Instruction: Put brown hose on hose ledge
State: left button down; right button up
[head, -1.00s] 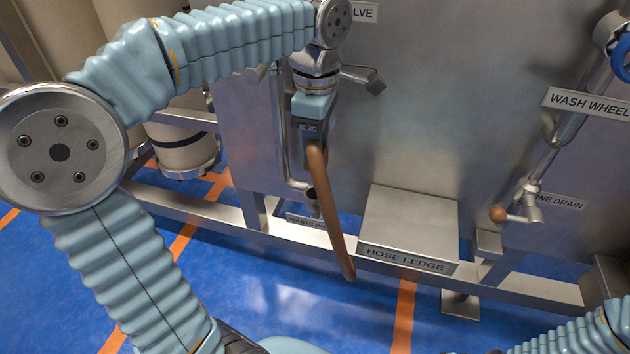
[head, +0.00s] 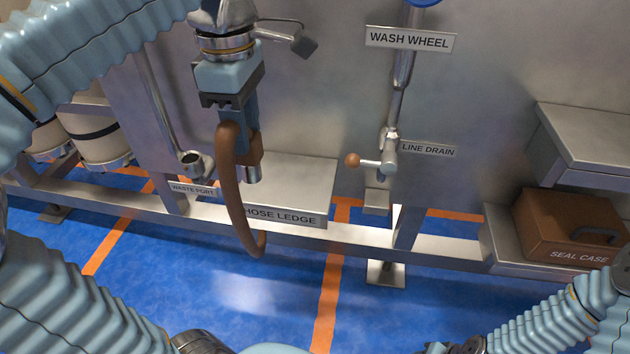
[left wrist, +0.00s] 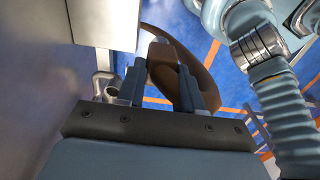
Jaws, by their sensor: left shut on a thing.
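My left gripper (head: 240,142) points down and is shut on the brown hose (head: 232,190). The hose hangs from the jaws in a curve, its lower end free above the blue floor. In the head view the hose and gripper overlap the left part of the hose ledge (head: 300,185), a flat metal shelf with a label on its front. I cannot tell how far they are from it. In the left wrist view the brown hose (left wrist: 200,75) shows between and beyond the fingers of my left gripper (left wrist: 165,80). My right gripper is not in view.
The waste port (head: 193,163) is left of the ledge. The line drain (head: 388,155), with a brown-knobbed handle, is to its right. A brown seal case (head: 568,228) sits at the far right. A metal frame rail (head: 350,233) runs below the ledge.

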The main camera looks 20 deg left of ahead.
pick_arm(q)
jog(key=w+a+f+b, duration=0.1)
jog(key=w+f+b, duration=0.1)
jog(key=w+f, duration=1)
jog(key=shift+w+a+f, duration=0.3)
jog(key=shift+w+f, duration=0.1)
jog(key=shift+w, duration=0.4)
jog(key=shift+f, duration=0.1)
jog(key=shift+f, duration=0.15)
jog(key=c, duration=0.7)
grip_release()
jog(key=shift+c, duration=0.2)
